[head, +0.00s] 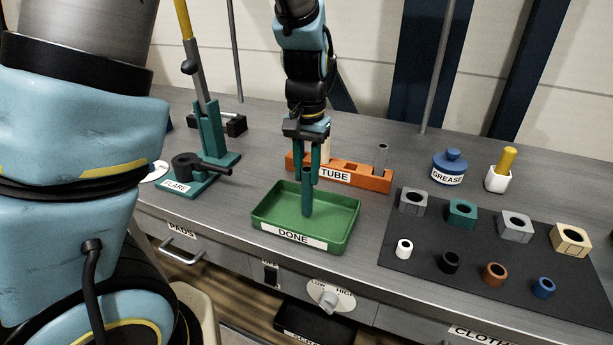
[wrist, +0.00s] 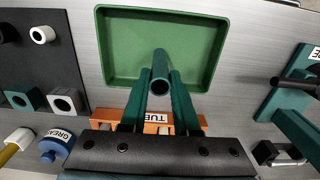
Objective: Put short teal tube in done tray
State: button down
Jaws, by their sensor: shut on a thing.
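My gripper (head: 314,163) is shut on a short teal tube (head: 307,196), which hangs upright between the fingers. In the wrist view the gripper (wrist: 160,92) shows with the tube (wrist: 160,70) at its fingertips, the tube's open end facing the camera. The tube is above the green done tray (head: 346,238), over its inside in the head view. The tray also shows in the wrist view (wrist: 120,45) and looks empty. I cannot tell whether the tube's lower end touches the tray floor.
A teal flare tool (head: 190,180) stands left. A dark mat (head: 430,245) with blocks and rings lies right, with a grease pot (head: 450,167) and a white cup (head: 497,180) behind.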

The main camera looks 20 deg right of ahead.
jog(key=shift+f, duration=1)
jog(key=c, duration=0.6)
grip_release()
jog(key=shift+c, duration=0.2)
notch_tip(320, 180, up, 12)
jog(key=shift+r+b, duration=0.1)
jog(key=shift+b, duration=0.65)
jog(key=a+f+n, duration=0.3)
jog(key=a+f, duration=0.1)
jog(key=a, duration=0.9)
jog(key=a+f+n+t, duration=0.1)
jog(key=a+f+n, duration=0.3)
jog(key=a, duration=0.9)
jog(key=shift+w+f+t, duration=0.25)
jog(key=shift+f+t, duration=0.05)
jog(key=shift+f, duration=0.15)
